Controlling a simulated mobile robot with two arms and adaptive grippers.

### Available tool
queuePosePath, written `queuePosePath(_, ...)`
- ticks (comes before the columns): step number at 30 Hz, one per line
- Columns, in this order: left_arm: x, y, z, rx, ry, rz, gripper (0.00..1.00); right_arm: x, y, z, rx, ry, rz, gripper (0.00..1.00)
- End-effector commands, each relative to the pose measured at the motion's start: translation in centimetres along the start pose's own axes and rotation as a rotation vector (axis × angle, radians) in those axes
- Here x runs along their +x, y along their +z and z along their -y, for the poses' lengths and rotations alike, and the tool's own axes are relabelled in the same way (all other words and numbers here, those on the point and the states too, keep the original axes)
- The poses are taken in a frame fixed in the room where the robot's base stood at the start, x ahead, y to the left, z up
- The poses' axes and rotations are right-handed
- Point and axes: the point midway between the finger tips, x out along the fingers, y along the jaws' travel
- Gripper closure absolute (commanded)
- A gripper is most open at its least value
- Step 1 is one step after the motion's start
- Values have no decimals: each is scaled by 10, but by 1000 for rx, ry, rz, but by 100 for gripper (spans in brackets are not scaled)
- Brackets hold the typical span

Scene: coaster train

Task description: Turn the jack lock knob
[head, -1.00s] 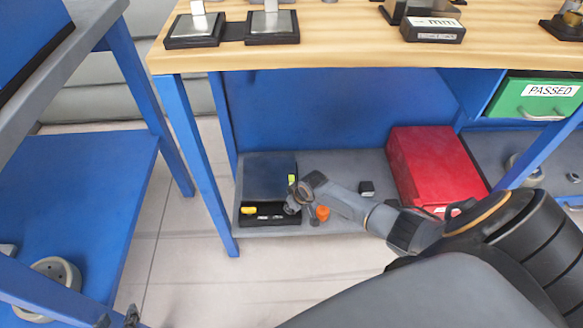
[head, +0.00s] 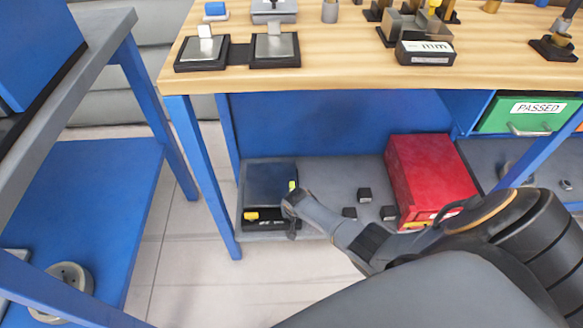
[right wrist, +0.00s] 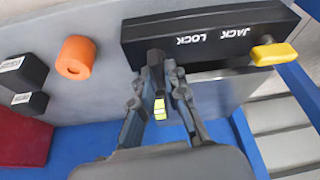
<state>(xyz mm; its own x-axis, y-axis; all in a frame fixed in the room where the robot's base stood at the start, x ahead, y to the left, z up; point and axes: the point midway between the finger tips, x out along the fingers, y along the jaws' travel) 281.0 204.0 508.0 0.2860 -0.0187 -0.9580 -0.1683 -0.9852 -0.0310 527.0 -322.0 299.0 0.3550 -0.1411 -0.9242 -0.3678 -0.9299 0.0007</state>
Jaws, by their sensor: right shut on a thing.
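The jack lock unit (head: 270,183) is a dark box with a black front panel on the low grey shelf. In the right wrist view its black panel (right wrist: 140,42) carries the words JACK LOCK upside down. A yellow handle (right wrist: 273,54) sticks out at the panel's right end there. My right gripper (right wrist: 163,70) is at the panel's other end, its fingers shut on a dark knob (right wrist: 155,60), mostly hidden between them. In the head view my right gripper (head: 291,212) covers that end. My left gripper is not in view.
An orange cylinder (right wrist: 76,57) and small black blocks (head: 364,194) lie on the shelf beside the unit. A red box (head: 430,175) stands right of them. The wooden worktop (head: 340,65) overhangs the shelf. A blue table leg (head: 205,180) stands close to the unit's left.

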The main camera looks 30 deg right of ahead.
Motion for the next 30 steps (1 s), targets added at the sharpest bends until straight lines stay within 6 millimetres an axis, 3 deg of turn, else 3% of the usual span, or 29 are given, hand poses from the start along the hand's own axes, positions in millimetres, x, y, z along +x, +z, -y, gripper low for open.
queuePosePath(9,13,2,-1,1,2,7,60,0,0,2,87,33,0,100)
queuePosePath(23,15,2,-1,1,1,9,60,0,0,1,96,38,-1,100)
queuePosePath(24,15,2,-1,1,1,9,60,0,0,1,96,38,-1,81)
queuePosePath(26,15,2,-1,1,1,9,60,0,-1,1,96,38,-1,69)
queuePosePath(27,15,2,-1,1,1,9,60,0,0,1,96,38,-1,64)
queuePosePath(30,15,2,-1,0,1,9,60,0,0,1,96,38,-1,64)
